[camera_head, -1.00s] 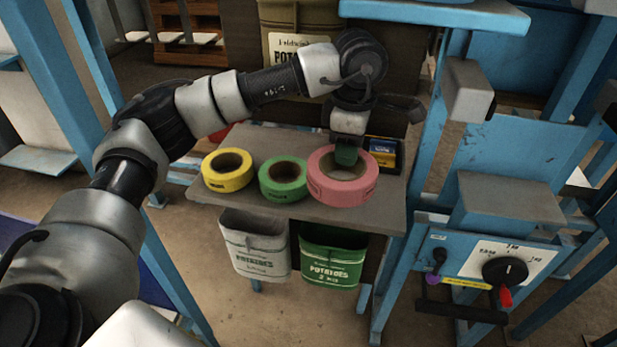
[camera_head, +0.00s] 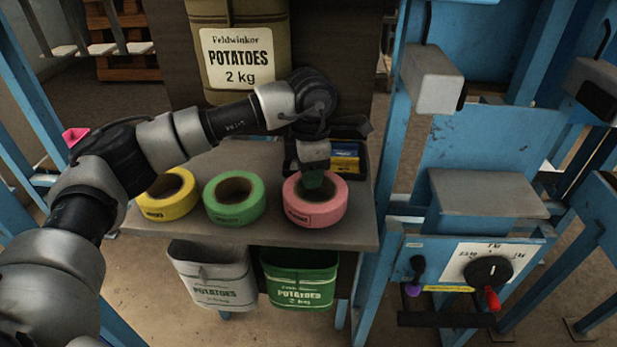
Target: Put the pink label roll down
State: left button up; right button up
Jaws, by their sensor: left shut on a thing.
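The pink label roll (camera_head: 314,212) is at the right part of a small grey shelf (camera_head: 265,232). My left gripper (camera_head: 314,180) comes down over it from behind, shut on the roll's rear side, with a fingertip showing in the hole. The roll lies nearly flat; I cannot tell whether it touches the shelf or hangs just above it. A green label roll (camera_head: 235,213) and a yellow label roll (camera_head: 168,207) lie in a row to its left. My right gripper does not show.
A dark tray (camera_head: 352,165) with blue and yellow items stands behind the pink roll. A larger potato sack (camera_head: 238,92) stands behind. A blue machine with a dial (camera_head: 487,270) is at right.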

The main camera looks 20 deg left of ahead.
pick_arm(q)
jog(key=shift+f, duration=0.8)
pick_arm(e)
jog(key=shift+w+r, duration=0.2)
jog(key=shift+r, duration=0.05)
pick_arm(q)
jog(key=shift+f, duration=0.1)
jog(key=o, duration=1)
jog(key=shift+o, duration=0.2)
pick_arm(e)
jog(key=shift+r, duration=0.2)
pick_arm(q)
jog(key=shift+r, duration=0.2)
notch_tip(320, 180, up, 11)
jog(key=shift+f+p, duration=0.1)
jog(key=shift+p, duration=0.35)
jog(key=shift+r, duration=0.55)
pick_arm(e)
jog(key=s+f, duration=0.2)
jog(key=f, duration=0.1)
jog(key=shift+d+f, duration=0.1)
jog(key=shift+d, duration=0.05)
